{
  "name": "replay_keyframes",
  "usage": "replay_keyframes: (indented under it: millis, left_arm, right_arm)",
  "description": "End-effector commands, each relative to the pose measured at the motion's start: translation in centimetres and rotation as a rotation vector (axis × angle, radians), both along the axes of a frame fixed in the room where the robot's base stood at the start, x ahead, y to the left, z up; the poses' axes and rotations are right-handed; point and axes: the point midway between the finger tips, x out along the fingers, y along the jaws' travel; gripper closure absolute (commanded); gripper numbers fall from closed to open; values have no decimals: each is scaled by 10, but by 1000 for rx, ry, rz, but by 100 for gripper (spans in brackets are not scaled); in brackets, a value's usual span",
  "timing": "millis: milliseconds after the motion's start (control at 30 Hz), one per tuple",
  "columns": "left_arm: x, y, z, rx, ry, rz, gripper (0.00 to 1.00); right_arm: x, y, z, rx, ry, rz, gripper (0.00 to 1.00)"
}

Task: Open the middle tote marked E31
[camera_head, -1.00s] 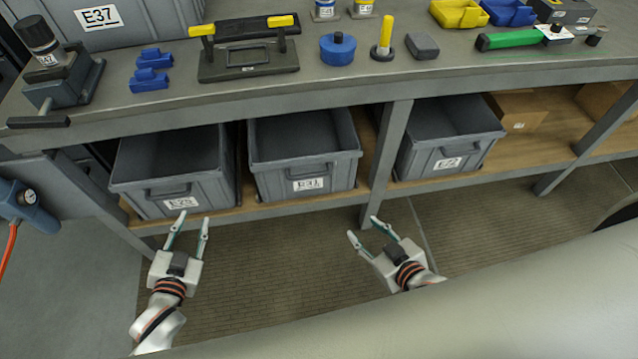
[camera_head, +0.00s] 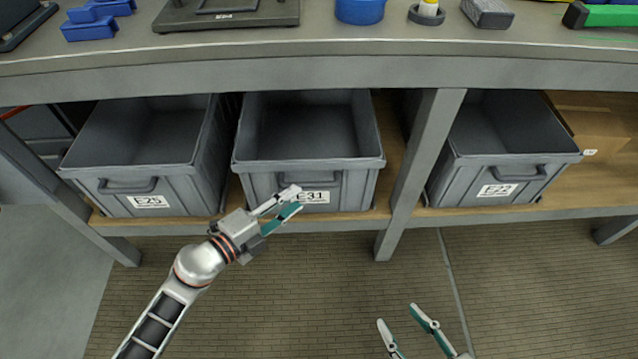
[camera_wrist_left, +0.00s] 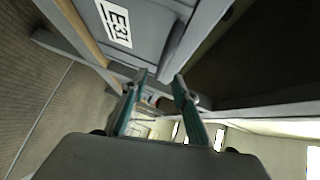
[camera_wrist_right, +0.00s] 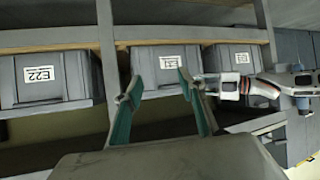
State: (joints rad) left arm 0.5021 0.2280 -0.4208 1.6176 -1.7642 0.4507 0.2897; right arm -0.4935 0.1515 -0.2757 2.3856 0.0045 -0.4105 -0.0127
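The middle grey tote (camera_head: 310,160) marked E31 stands on the lower shelf, between two similar totes. Its top is uncovered and its inside looks empty. Its front handle is partly hidden by my left gripper (camera_head: 296,195), which is open and empty in front of the label's left edge. The left wrist view shows the E31 label (camera_wrist_left: 116,22) close by and the left fingers (camera_wrist_left: 160,78) apart; I cannot tell whether they touch the tote. My right gripper (camera_head: 400,315) is open and empty, low over the floor; its fingers (camera_wrist_right: 160,85) are apart in the right wrist view.
Tote E25 (camera_head: 140,185) stands to the left and tote E22 (camera_head: 500,175) to the right, past a grey shelf post (camera_head: 425,160). A cardboard box (camera_head: 595,130) is at far right. The bench top (camera_head: 320,32) overhangs the totes. The floor in front is clear.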

Motion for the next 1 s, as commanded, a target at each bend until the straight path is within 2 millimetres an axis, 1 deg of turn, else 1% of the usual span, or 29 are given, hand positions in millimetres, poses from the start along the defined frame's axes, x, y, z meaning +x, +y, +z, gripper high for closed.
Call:
replay_keyframes:
  millis: [133, 400, 500, 633, 900, 967, 1000]
  left_arm:
    - [12, -13, 0, -2, -4, -1, 71]
    - [40, -41, -9, -2, -1, 1, 71]
    - [47, -48, -10, -1, -1, 1, 71]
    - [52, -53, -9, -1, -3, 1, 71]
    - [53, -53, -7, 0, -5, 1, 71]
    - [53, -53, -7, 0, -5, 1, 87]
    - [53, -53, -7, 0, -5, 1, 97]
  right_arm:
    - [1, 3, 2, 13, -5, -3, 60]
    - [4, 11, 6, 52, -13, -8, 60]
    - [6, 13, 9, 64, -20, -10, 60]
    - [7, 15, 11, 71, -24, -11, 60]
    - [8, 15, 12, 73, -27, -12, 60]
    - [8, 15, 12, 73, -28, -12, 60]
    - [8, 15, 12, 73, -28, -12, 60]
